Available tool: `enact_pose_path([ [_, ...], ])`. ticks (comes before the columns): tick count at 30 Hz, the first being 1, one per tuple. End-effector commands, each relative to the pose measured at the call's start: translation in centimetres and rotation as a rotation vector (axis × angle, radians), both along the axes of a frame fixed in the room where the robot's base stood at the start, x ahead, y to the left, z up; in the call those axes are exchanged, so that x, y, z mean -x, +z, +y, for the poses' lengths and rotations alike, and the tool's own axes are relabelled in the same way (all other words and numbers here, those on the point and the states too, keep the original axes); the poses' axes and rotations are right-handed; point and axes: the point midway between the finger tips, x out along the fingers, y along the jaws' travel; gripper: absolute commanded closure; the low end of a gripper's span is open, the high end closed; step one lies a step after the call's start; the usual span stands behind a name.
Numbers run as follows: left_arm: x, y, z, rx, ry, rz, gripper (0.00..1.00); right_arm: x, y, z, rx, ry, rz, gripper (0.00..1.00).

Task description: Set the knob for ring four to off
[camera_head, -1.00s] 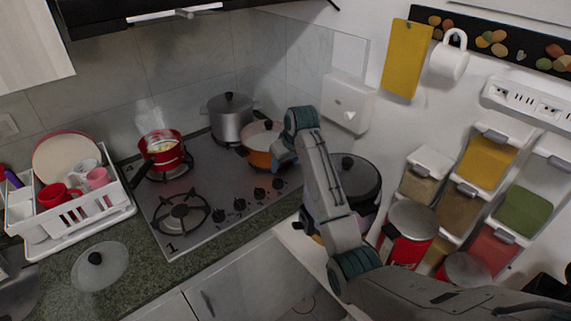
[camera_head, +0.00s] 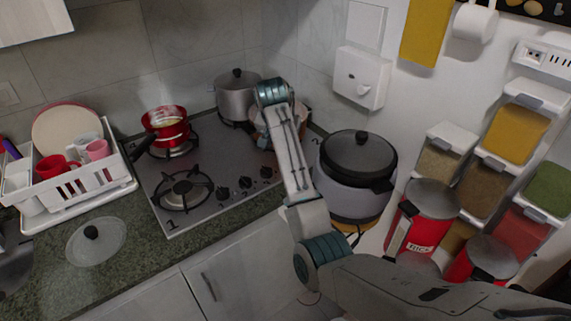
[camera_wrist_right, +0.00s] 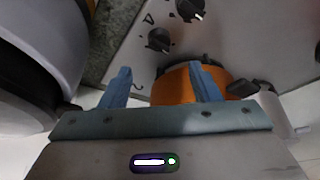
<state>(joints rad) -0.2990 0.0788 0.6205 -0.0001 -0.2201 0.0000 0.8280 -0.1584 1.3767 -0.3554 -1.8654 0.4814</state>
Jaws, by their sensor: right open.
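The stove (camera_head: 160,212) shows a row of dark knobs along its front edge. Three knobs (camera_head: 245,182) are clear in the head view; my right arm covers the edge to their right. In the wrist view, one knob (camera_wrist_right: 160,40) with a mark resembling a 4 beside it lies beyond my fingers, and another knob (camera_wrist_right: 190,10) is at the top. I cannot read their settings. My right gripper (camera_wrist_right: 162,86) is open and apart from the knobs, with the orange pan (camera_wrist_right: 172,88) showing between and behind its fingers. In the head view my arm hides this gripper. My left gripper is out of view.
A large cooker (camera_head: 352,190) stands close right of my right arm and also fills the wrist view's left side (camera_wrist_right: 50,45). A grey pot (camera_head: 237,100) and red pan (camera_head: 167,133) are on the stove. Red canisters (camera_head: 428,225) stand farther right.

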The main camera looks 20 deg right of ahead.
Motion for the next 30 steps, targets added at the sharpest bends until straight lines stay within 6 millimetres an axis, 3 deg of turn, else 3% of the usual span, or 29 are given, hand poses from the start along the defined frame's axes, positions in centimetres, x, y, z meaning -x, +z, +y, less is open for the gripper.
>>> enact_pose_path([
  [16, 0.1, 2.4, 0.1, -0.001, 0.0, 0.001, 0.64, -2.9, -8.2, -1.8, 0.0, 0.005, 0.004, 0.43],
  [29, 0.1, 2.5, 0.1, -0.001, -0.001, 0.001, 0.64, -3.3, -9.4, -2.1, 0.0, 0.005, 0.001, 0.43],
  [30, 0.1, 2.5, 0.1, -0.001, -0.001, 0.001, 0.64, -3.3, -9.4, -2.1, -0.001, 0.005, 0.002, 0.49],
])
